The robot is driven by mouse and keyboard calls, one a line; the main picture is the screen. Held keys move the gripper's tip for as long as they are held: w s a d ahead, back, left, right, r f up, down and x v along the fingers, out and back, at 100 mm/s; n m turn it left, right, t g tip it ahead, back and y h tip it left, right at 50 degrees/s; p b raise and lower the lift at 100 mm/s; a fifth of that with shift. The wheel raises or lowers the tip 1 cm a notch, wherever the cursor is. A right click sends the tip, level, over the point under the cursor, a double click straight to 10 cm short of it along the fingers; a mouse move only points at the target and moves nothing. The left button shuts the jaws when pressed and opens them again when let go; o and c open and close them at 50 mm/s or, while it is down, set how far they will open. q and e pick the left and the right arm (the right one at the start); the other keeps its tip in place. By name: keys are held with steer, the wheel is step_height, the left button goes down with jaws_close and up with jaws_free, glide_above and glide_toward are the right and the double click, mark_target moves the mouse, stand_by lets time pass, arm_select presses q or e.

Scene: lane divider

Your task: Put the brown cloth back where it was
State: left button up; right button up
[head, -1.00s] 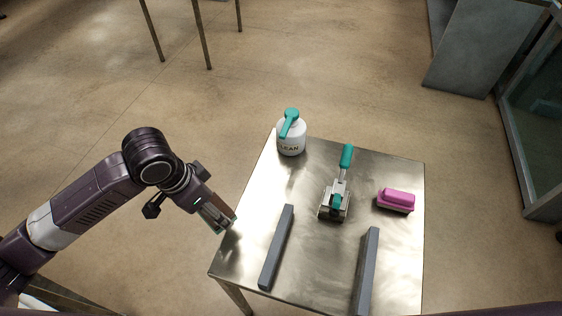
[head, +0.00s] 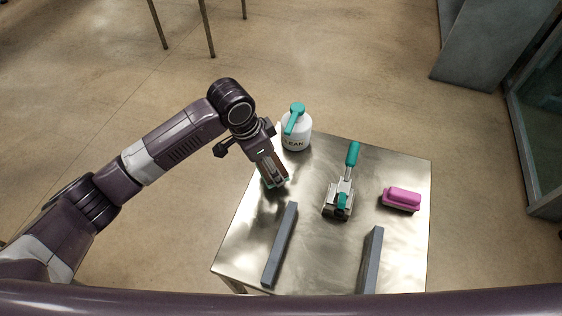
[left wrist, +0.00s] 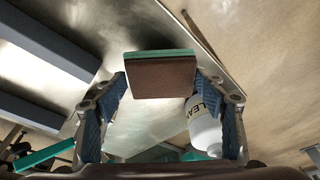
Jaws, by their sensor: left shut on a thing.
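The brown cloth (left wrist: 163,80) shows in the left wrist view as a flat, brown-faced block with a teal layer along one edge. My left gripper (head: 276,184) is shut on it, with blue-padded fingers at its two sides. In the head view, the gripper points down over the left part of the metal table (head: 240,245), in front of the white bottle. The fingers hide most of the cloth there, and whether it touches the tabletop is unclear. My right gripper is in neither view.
The white bottle (head: 297,138) with a teal handle stands at the table's back left. Two grey divider bars (head: 280,245) (head: 370,262) lie toward the front. A teal-handled tool (head: 338,198) and a pink brush (head: 401,199) are right of the gripper. The tabletop between the bars is clear.

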mark_target(279, 161)
arm_select(q)
steer(key=w+d, duration=0.2)
steer(key=d, duration=0.1)
steer(key=shift+w, duration=0.1)
steer(key=shift+a+f+p, duration=0.1)
steer(key=shift+f+p, duration=0.45)
steer(key=shift+f, duration=1.2)
steer(key=o, duration=1)
steer(key=shift+f, duration=0.15)
steer(key=v, duration=1.2)
steer(key=shift+a+b, duration=0.1)
steer(key=shift+b, duration=0.3)
